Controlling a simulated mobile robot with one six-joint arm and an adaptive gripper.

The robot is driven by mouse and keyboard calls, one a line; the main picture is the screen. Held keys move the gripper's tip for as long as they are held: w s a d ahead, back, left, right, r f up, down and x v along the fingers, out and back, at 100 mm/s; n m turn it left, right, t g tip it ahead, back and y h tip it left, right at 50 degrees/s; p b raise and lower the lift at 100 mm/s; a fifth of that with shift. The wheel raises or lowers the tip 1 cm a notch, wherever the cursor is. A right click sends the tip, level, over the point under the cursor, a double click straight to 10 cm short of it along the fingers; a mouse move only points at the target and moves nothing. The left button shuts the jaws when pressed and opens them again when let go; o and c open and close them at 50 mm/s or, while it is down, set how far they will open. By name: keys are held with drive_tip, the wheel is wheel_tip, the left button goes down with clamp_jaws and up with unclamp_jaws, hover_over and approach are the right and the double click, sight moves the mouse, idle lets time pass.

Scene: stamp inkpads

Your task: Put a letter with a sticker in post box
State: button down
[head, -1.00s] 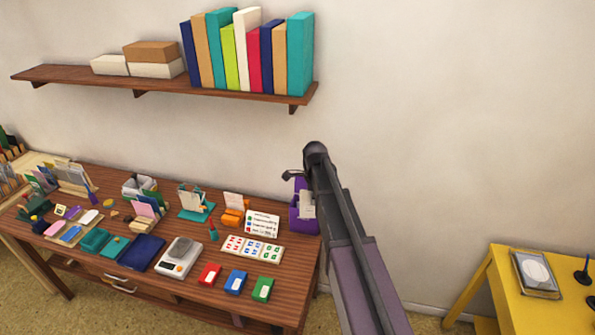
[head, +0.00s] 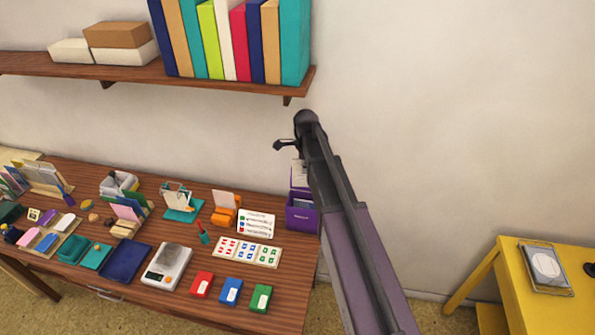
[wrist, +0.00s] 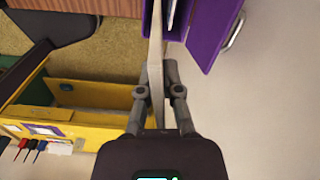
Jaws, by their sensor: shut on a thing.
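My gripper (wrist: 159,94) is shut on a thin pale letter (wrist: 155,65), seen nearly edge-on in the wrist view. The letter's far end reaches over the purple post box (wrist: 208,32). In the head view the post box (head: 301,214) stands at the table's right end, and the white letter (head: 299,172) shows above its front, partly behind my arm. My fingers are hard to make out there. No sticker can be made out on the letter. I cannot tell whether its lower edge is inside the box. A white strip shows inside the box in the wrist view.
The brown table (head: 215,290) holds a scale (head: 167,267), a sticker sheet (head: 246,251), red, blue and green inkpads, and letter holders. A shelf (head: 200,84) with books hangs above. A yellow table (head: 520,300) stands right. The wall beside the post box is bare.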

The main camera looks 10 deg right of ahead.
drive_tip(key=shift+w+a, duration=0.1)
drive_tip(key=shift+w, duration=0.1)
drive_tip(key=shift+a, duration=0.1)
drive_tip(key=shift+f+b, duration=0.55)
drive_tip(key=shift+f+m+b, duration=1.1)
drive_tip(key=shift+f+b, duration=0.15)
drive_tip(key=shift+b, duration=0.05)
drive_tip(key=shift+f, duration=0.1)
wheel_tip(320, 180, down, 9)
drive_tip(key=b, duration=0.9)
